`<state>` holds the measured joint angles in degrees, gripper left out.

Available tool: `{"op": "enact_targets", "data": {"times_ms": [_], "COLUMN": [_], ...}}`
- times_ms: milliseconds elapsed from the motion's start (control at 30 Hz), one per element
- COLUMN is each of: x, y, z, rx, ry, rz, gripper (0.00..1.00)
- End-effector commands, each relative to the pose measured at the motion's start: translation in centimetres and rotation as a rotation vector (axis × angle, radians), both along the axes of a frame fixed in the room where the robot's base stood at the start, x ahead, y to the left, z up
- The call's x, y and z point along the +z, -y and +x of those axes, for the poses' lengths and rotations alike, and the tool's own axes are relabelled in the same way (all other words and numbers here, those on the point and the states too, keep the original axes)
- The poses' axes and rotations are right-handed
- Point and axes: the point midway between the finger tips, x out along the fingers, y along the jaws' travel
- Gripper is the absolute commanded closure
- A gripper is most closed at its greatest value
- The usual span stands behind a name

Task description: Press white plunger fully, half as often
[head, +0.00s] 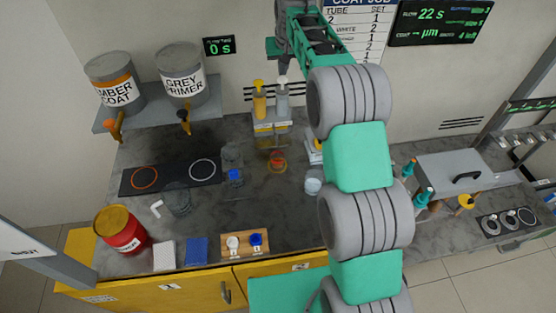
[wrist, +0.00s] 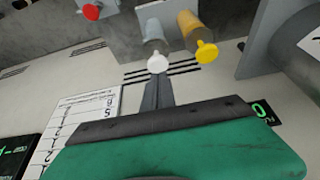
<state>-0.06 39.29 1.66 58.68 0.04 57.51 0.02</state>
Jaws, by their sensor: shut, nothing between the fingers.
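The white plunger (head: 282,79) tops a grey pump bottle on a stand at the back wall, to the right of the yellow plunger (head: 258,84). My gripper (head: 281,68) is shut and empty, pointing down just over the white plunger. In the wrist view my closed fingertips (wrist: 157,80) sit right at the edge of the white plunger (wrist: 157,63); I cannot tell whether they touch it. The yellow plunger (wrist: 206,52) stands to one side there, clear of the fingers. An amber cup (head: 277,161) is on the counter below the pumps.
A shelf (head: 150,112) with amber and grey paint drums is left of the pumps. A red drum (head: 122,230), a hob panel (head: 172,174) and glass jars stand on the counter. A grey lidded box (head: 452,170) is at right. Wall displays hang behind my arm.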

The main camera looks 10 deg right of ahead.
Motion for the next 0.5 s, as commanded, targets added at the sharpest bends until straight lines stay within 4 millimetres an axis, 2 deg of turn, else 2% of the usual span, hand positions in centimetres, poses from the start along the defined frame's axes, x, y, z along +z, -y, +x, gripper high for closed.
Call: {"op": "enact_targets", "data": {"times_ms": [367,500], "x": [0.0,1.2], "y": [0.0,0.0], "z": [0.0,0.0], "rx": [0.0,0.0], "ry": [0.001,0.002], "rz": [0.0,0.0], "gripper": [1.0,1.0]}}
